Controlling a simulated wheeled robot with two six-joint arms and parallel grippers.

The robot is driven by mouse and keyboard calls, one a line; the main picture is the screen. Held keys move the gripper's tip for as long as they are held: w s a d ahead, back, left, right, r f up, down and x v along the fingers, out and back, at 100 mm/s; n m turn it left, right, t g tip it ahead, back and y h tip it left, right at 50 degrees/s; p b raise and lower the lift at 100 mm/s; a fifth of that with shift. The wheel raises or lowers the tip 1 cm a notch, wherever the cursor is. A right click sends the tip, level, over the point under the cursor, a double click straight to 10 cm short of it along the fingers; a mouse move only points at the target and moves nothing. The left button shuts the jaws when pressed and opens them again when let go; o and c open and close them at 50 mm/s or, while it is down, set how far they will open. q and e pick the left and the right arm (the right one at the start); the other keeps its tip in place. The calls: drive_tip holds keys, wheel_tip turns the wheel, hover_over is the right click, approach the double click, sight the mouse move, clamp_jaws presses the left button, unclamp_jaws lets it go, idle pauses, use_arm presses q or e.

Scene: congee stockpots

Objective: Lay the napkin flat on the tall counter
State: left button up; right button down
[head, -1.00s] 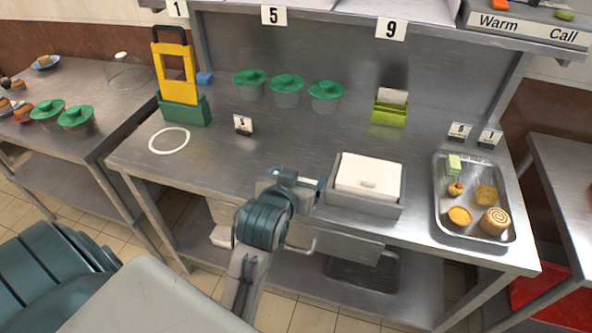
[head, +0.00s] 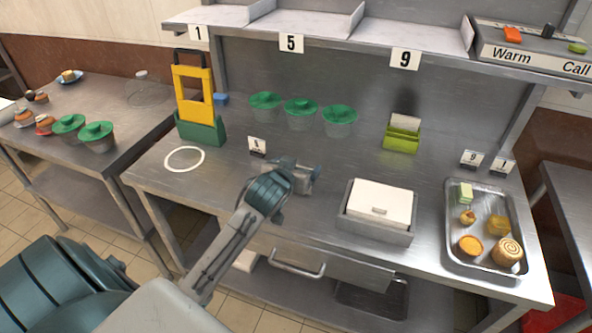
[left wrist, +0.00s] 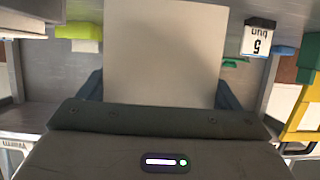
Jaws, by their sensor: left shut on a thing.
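My left gripper (head: 312,174) is above the front middle of the steel counter (head: 330,225), left of the white-lidded box. In the left wrist view, a pale, flat square sheet, which looks like the napkin (left wrist: 165,50), fills the space between my left fingers (left wrist: 160,92). The gripper is shut on it. In the head view the sheet cannot be made out behind the gripper. A green holder (head: 400,142) with a white sheet in it stands toward the back of the counter. My right gripper is not in view.
The white-lidded box (head: 380,203) and a food tray (head: 458,250) stand to the right. Green-lidded tubs (head: 301,112), a small number card (head: 257,145) and a yellow-and-green stand (head: 197,100) are farther back. A white ring (head: 184,159) marks the left. A shelf overhangs the back.

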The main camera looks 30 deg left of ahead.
use_arm(q)
drive_tip(key=f, duration=0.1)
drive_tip(key=w+f, duration=0.1)
drive_tip(key=a+f, duration=0.1)
drive_tip(key=shift+w+f+p, duration=0.15)
drive_tip(key=shift+p, duration=0.2)
drive_tip(key=shift+f, duration=0.15)
drive_tip(key=shift+f, duration=0.2)
drive_tip(key=o, duration=0.8)
drive_tip(key=shift+r, duration=0.15)
